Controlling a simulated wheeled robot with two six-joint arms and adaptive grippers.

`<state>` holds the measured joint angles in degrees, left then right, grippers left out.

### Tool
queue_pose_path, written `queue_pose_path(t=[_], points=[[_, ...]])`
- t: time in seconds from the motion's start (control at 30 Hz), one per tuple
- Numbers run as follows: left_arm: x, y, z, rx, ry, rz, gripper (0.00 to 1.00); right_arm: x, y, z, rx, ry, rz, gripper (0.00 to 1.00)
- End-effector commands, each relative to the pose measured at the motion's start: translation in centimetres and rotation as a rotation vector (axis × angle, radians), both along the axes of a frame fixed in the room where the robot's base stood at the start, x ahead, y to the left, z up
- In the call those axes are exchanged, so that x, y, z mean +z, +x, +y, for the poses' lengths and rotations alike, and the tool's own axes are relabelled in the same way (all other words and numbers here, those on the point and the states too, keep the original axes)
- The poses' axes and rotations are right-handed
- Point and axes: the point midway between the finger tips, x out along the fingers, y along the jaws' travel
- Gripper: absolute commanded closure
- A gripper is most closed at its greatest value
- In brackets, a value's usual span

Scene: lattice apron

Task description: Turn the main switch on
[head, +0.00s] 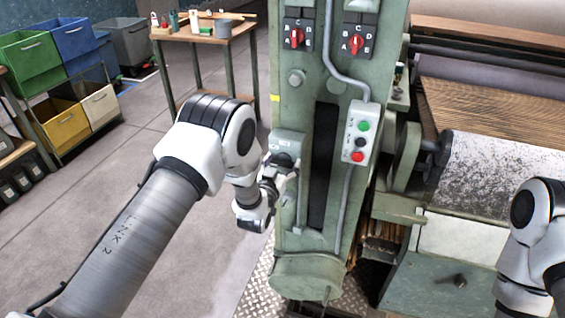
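A green machine column (298,85) stands in the middle of the head view. On its lower left face is a small green switch box (288,138) with a dark rotary knob (282,160); its marking is too small to read. Which control is the main switch is not labelled legibly. My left gripper (279,179) is close to this knob, at its lower side; contact cannot be told. Its fingers are small and partly hidden by my wrist, so their opening is unclear. My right arm shows at the right edge, with its gripper out of view.
Two red selector knobs, left (295,38) and right (356,43), sit higher on the column. A grey button box (359,133) has green, black and red buttons. A roller (495,175) lies right. A wooden table (205,32) and bins (75,40) stand behind; floor at left is clear.

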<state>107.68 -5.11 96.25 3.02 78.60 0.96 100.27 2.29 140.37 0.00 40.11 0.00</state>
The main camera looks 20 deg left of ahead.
Motion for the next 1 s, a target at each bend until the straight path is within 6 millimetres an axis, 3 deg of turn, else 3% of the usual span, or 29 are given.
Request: queue_pose_path(t=[0.03, 0.07, 0.57, 1.0], points=[[0.0, 0.0, 0.0, -0.001, 0.000, 0.000, 0.52, 0.0, 0.0, 0.0, 0.000, 0.000, 0.000, 0.14], [0.0, 0.0, 0.0, -0.001, 0.000, 0.000, 0.62, 0.0, 0.0, 0.0, 0.000, 0.000, 0.000, 0.14], [-0.2, 0.0, 0.0, -0.001, 0.057, -0.001, 0.62, -0.5, 0.0, 0.0, 0.000, 0.000, 0.000, 0.14], [-0.4, 0.0, -0.2, -0.001, 0.375, -0.012, 0.62, -2.6, 0.0, 0.0, 0.000, 0.000, 0.000, 0.14]])
